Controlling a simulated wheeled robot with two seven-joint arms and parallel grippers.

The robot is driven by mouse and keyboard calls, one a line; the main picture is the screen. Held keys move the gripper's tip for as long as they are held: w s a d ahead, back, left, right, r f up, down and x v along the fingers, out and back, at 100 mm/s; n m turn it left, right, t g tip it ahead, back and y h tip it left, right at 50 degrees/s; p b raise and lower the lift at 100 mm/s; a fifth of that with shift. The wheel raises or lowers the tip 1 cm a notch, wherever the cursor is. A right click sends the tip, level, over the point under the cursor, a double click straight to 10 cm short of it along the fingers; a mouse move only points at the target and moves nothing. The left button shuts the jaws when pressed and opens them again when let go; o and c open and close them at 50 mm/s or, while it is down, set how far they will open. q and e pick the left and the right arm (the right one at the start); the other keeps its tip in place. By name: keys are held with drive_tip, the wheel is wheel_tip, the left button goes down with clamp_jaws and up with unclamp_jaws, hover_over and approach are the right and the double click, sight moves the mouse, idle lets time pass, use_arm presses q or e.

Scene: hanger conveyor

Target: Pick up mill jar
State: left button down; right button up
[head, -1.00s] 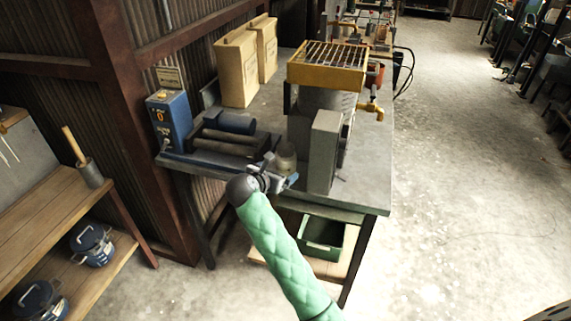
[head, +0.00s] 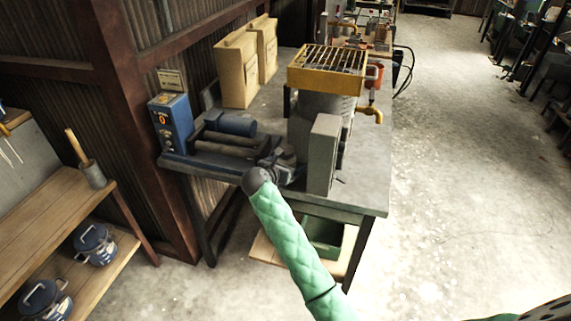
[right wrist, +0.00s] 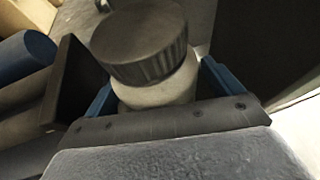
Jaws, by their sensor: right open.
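The mill jar (right wrist: 155,88), pale with a ribbed dark grey lid (right wrist: 143,40), stands in front of my right gripper in the right wrist view. My right gripper (right wrist: 158,85) is open, with one blue finger on each side of the jar. Whether the fingers touch it I cannot tell. In the head view my right gripper (head: 280,165) is at the bench between the roller mill (head: 230,143) and a grey box (head: 323,153). There it hides most or all of the jar. My left gripper is out of view.
The blue control box (head: 171,122) stands at the mill's left end. A cylinder machine with a yellow grate (head: 327,67) stands behind the grey box. Beige cases (head: 237,70) are at the back. The bench's front right corner (head: 365,195) is clear. A green bin (head: 322,235) sits below.

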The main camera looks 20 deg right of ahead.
sight(286, 149)
drive_tip(key=c, duration=1.6)
drive_tip(key=shift+o, duration=0.2)
